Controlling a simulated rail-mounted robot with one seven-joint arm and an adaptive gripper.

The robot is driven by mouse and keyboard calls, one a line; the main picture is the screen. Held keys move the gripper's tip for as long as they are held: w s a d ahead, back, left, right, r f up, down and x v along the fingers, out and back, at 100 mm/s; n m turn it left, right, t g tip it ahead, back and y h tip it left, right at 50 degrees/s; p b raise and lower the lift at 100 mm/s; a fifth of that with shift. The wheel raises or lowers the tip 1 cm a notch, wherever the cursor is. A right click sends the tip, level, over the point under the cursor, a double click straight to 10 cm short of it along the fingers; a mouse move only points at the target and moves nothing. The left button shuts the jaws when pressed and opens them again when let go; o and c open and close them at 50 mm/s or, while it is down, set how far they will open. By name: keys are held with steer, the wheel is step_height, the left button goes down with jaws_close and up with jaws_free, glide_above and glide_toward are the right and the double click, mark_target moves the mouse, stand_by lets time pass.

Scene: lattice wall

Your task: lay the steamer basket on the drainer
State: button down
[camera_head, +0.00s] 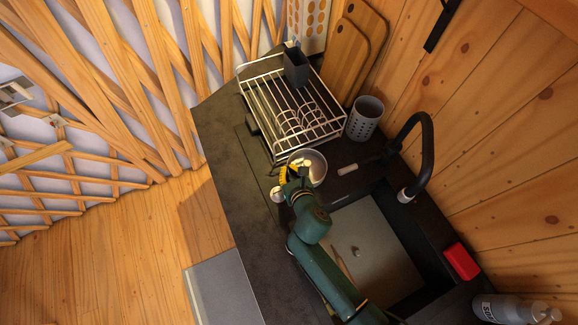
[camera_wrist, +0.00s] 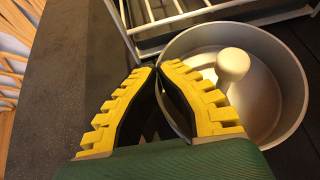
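The steamer basket (camera_head: 317,163) is a round, shallow metal pan with a pale central knob. In the wrist view the basket (camera_wrist: 292,95) opens upward, close to the gripper. My gripper (camera_wrist: 157,68) has yellow ribbed fingers whose tips come together at the basket's left rim, one finger outside and one inside, so it looks shut on the rim. In the head view my gripper (camera_head: 289,174) is at the basket's left side. The drainer (camera_head: 262,103) is a white wire rack just beyond the basket. Whether the basket touches the counter is unclear.
A dark cup (camera_head: 296,67) stands at the drainer's far end. A grey perforated holder (camera_head: 366,118) stands right of the drainer. The sink (camera_head: 375,250) with a black tap (camera_head: 427,150) lies nearer. The dark counter (camera_head: 222,130) is clear at left. Cutting boards (camera_head: 350,50) lean on the wall.

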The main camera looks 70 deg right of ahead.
steer(key=c, duration=1.2)
jaws_free()
steer(key=shift+c, duration=0.2)
steer(key=shift+s+a+r, duration=0.1)
steer(key=shift+a+r, duration=0.1)
steer(key=p+v, duration=0.2)
steer(key=v, duration=0.9)
steer(key=shift+s+a+r, duration=0.1)
steer(key=shift+s+a, duration=0.05)
steer(key=shift+a, duration=0.05)
